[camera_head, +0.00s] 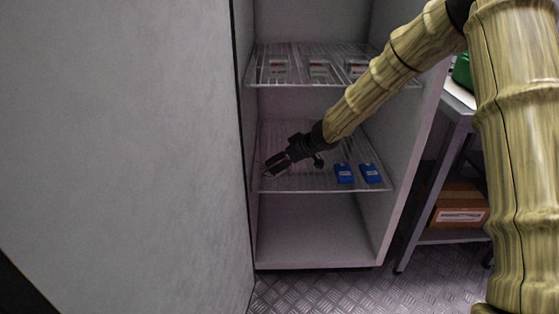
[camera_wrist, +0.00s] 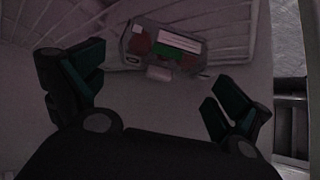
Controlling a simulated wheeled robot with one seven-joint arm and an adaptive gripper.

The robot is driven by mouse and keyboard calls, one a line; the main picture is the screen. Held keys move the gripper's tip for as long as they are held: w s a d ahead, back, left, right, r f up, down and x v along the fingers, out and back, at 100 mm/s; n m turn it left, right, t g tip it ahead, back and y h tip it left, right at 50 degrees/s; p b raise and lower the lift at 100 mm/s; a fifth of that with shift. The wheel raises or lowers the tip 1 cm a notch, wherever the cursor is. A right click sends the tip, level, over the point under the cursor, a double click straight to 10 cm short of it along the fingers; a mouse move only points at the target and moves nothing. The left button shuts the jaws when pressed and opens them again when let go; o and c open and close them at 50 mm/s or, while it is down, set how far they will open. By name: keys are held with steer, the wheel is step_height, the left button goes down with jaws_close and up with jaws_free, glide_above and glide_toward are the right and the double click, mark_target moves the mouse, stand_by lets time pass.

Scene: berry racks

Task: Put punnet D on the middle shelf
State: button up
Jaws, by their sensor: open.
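My gripper (camera_head: 274,165) is over the left part of the middle wire shelf (camera_head: 310,188) in the head view. In the wrist view my gripper (camera_wrist: 155,88) has its two dark green fingers spread wide with nothing between them. A clear punnet (camera_wrist: 165,48) with red contents and a green and white label lies on wire bars just beyond the fingertips, apart from them. The label is too small to read, so I cannot tell whether it is punnet D. In the head view my gripper mostly hides this spot.
Two blue boxes (camera_head: 344,173) (camera_head: 370,173) stand at the middle shelf's right. The upper wire shelf (camera_head: 300,85) holds several small punnets (camera_head: 318,69). The bottom shelf (camera_head: 315,235) is empty. A large grey panel (camera_head: 120,150) borders the left. A table with a cardboard box (camera_head: 460,208) stands right.

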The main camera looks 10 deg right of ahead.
steer(key=p+v, duration=0.3)
steer(key=v, duration=0.5)
steer(key=shift+s+r, duration=0.1)
